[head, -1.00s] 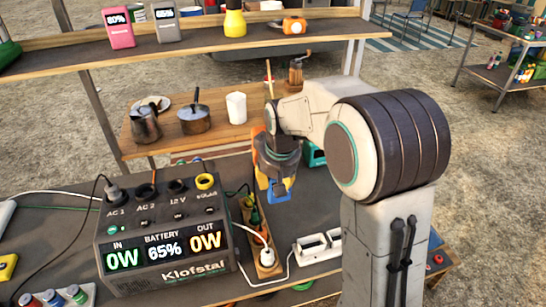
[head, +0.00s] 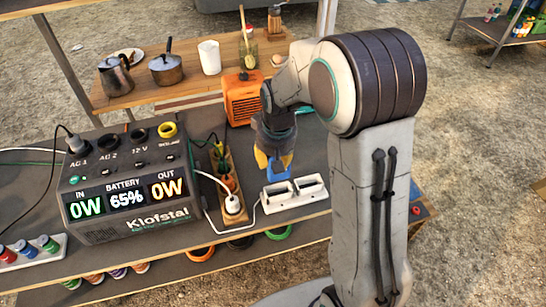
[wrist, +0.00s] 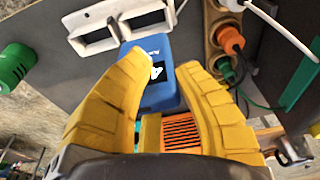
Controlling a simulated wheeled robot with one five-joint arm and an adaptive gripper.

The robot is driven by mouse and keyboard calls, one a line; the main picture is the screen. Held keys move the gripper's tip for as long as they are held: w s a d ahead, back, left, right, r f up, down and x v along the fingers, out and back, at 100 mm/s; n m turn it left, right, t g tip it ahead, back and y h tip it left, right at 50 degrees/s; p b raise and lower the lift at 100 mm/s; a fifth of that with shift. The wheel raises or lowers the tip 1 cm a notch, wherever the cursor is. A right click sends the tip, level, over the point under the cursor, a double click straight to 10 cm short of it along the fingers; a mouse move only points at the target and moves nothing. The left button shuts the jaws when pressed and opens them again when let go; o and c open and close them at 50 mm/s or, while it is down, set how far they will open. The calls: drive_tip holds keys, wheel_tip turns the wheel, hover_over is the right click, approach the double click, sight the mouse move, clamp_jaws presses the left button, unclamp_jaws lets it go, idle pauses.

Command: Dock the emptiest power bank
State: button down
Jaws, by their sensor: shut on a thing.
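My gripper (head: 275,159) has yellow fingers and points down just behind the white dock (head: 294,194). It is shut on a blue power bank (head: 279,171). In the wrist view the fingers (wrist: 160,80) sit on both sides of the blue power bank (wrist: 154,92). Its display is partly covered by a finger, so only part of a digit like a 4 shows. The dock has two dark open slots, both empty, and it also shows at the top of the wrist view (wrist: 92,37). The bank is beside the dock, apart from its slots or close to its rear edge.
The grey power station (head: 128,190) stands left of the dock, reading 65%. A wooden power strip (head: 236,212) with plugs and a white cable lies between them. An orange heater-like box (head: 241,99) is behind. Pots stand on a wooden table (head: 195,88) at the back.

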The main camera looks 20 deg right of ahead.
sight(273, 180)
drive_tip(key=shift+f+b, duration=1.75)
drive_tip(key=shift+f, duration=1.85)
drive_tip(key=shift+f+b, duration=0.45)
drive_tip(key=shift+b, duration=0.1)
drive_tip(key=c, duration=1)
unclamp_jaws()
drive_tip(key=shift+o, duration=0.2)
drive_tip(key=shift+f, duration=0.1)
wheel_tip(273, 180, up, 12)
drive_tip(key=s, duration=0.2)
